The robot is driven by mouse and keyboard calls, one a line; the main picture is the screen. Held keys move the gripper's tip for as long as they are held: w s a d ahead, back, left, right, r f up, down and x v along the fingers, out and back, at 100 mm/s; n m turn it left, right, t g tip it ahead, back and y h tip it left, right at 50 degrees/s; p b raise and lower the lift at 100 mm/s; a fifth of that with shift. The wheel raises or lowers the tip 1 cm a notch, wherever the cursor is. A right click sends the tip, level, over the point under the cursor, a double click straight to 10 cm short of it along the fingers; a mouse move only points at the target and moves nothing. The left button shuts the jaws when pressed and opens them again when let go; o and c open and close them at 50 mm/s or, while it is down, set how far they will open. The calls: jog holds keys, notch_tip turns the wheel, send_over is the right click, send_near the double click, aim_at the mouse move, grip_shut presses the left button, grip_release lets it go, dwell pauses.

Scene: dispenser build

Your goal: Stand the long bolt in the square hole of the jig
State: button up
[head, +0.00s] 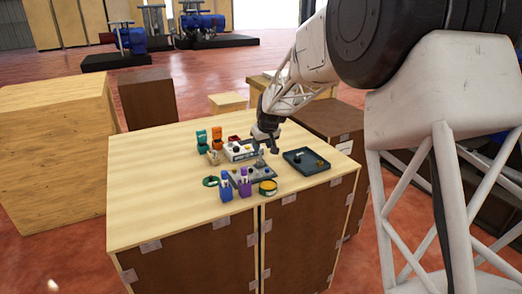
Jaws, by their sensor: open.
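The jig (264,173) is a grey plate near the middle of the wooden crate top. A small grey upright piece (260,160), which looks like the long bolt, stands over the jig's far part. It is too small to tell whether it sits in the square hole. My gripper (265,147) points down just above this piece, with its fingers apart. I cannot tell whether the fingers touch it.
A dark tray (318,168) with small parts lies right of the jig. A white box (239,151) and teal (201,137) and orange (217,135) holders stand behind. The crate top's left side is clear.

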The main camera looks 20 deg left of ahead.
jog(key=v, duration=0.8)
dwell(0.5)
jog(key=s+d+r+m+h, duration=0.15)
jog(key=s+d+r, duration=0.25)
jog(key=s+d, duration=0.8)
jog(key=s+d+r+m, duration=0.35)
jog(key=s+d, duration=0.55)
jog(key=d, duration=0.7)
jog(key=s+d+f+m, duration=0.1)
jog(key=s+d+f, duration=0.1)
jog(key=s+d, duration=0.3)
jog(key=s+d+f+m+h, duration=0.1)
jog(key=s+d, duration=0.5)
jog(key=s, duration=0.8)
jog(key=s+d+f+m+h, duration=0.1)
jog(key=s+d, duration=0.4)
jog(key=s, duration=0.5)
notch_tip(320, 180, down, 3)
jog(key=shift+d+r+m+g, duration=0.2)
jog(key=shift+m+g, duration=0.1)
jog(key=shift+m, duration=0.3)
